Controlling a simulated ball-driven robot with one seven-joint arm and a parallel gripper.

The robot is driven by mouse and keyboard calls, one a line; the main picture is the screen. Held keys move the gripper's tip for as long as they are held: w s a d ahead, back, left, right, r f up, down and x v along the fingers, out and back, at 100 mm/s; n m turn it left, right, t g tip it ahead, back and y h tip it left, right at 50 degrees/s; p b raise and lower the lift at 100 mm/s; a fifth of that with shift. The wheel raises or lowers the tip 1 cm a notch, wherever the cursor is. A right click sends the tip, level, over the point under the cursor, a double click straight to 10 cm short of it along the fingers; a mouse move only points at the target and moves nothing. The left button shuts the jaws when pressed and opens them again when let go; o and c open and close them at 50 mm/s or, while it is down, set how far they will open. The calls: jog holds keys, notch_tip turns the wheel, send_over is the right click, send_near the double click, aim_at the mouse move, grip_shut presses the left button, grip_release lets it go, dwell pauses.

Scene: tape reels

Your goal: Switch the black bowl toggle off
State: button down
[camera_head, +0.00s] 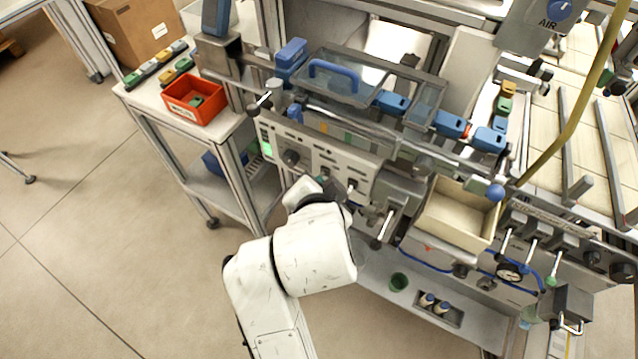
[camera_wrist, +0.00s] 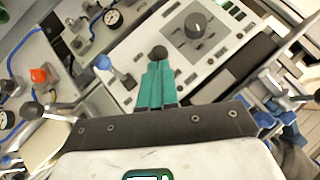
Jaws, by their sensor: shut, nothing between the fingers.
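In the wrist view, my gripper (camera_wrist: 158,66) shows two teal fingers held together with nothing between them. A toggle with a round black tip (camera_wrist: 158,52) shows right at the fingertips, over the lower edge of the grey control panel (camera_wrist: 222,58). I cannot tell whether the fingers touch it, and its stem is hidden behind them. A toggle with a blue ball tip (camera_wrist: 103,62) stands to the left of the fingers. In the head view, my white arm reaches up to the front of the control panel (camera_head: 330,158) and mostly hides the gripper and the black toggle.
A large black knob (camera_wrist: 197,25) sits on the panel beyond the fingers. A black-ball lever (camera_wrist: 32,110) stands at the left and a pressure gauge (camera_wrist: 113,17) at the top. In the head view, a cream bin (camera_head: 458,215) is right of my arm and a red bin (camera_head: 195,100) at upper left.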

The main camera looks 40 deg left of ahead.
jog(key=shift+s+f+b, duration=0.1)
jog(key=shift+f+b, duration=0.2)
jog(key=shift+b, duration=0.05)
jog(key=f+t+y+b, duration=0.1)
jog(key=t+b, duration=0.1)
jog(key=b, duration=0.2)
jog(key=s+f+n+t+b, duration=0.1)
jog(key=b, duration=0.4)
jog(key=shift+s+d+f+t+y, duration=0.1)
jog(key=shift+d+f+t+y, duration=0.05)
jog(key=shift+f+t+y, duration=0.25)
jog(key=shift+r, duration=0.1)
jog(key=shift+r+p, duration=0.6)
jog(key=shift+r, duration=0.15)
